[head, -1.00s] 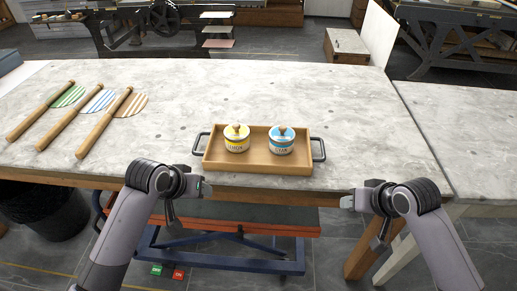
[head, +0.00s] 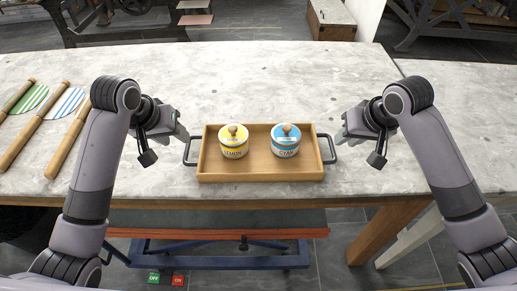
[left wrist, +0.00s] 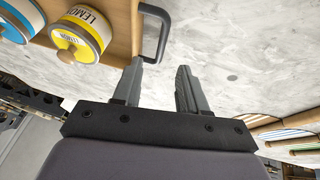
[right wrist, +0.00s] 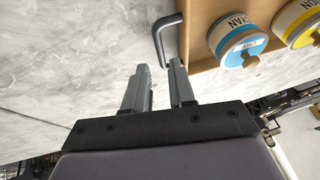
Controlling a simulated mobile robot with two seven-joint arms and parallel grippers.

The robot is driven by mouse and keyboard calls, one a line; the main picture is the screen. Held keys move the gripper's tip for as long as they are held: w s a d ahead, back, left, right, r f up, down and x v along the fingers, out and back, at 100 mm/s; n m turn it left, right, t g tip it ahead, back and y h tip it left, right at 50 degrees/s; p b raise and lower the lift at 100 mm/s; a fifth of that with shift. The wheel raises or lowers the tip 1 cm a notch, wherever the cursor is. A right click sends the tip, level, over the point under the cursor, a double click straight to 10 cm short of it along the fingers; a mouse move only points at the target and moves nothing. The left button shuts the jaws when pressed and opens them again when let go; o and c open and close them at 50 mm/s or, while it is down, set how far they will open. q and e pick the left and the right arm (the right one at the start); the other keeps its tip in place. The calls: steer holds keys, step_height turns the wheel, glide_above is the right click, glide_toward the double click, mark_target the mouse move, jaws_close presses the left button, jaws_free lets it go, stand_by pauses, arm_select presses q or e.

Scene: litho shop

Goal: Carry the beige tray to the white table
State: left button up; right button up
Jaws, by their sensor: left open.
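The beige tray (head: 259,177) sits on the grey-white stone-topped table, with a dark handle at each end. It carries a yellow-and-white LEMON tin (head: 233,142) and a blue-and-white CYAN tin (head: 285,141), both upright. My left gripper (head: 182,133) is open by the left handle (left wrist: 163,38), its fingers apart and empty. My right gripper (head: 343,133) is open by the right handle (right wrist: 158,40), its fingers also apart. Neither grips a handle. A second pale-topped table (head: 470,85) with a whitish leg adjoins on the right; I cannot tell whether it is the white table.
The stone top (head: 270,75) behind the tray is clear. A red-topped blue cart (head: 245,248) stands below the front edge. A wooden box (head: 330,22) is on the floor behind.

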mark_target(187, 147)
arm_select(q)
steer(key=shift+x, duration=3.65)
arm_select(e)
steer(key=shift+x, duration=3.65)
arm_select(q)
steer(key=shift+c, duration=0.2)
arm_select(e)
steer(key=shift+c, duration=0.4)
arm_select(q)
steer(key=c, duration=0.5)
arm_select(e)
jaws_close()
arm_select(q)
jaws_close()
steer(key=shift+r, duration=0.15)
arm_select(e)
steer(key=shift+r, duration=0.15)
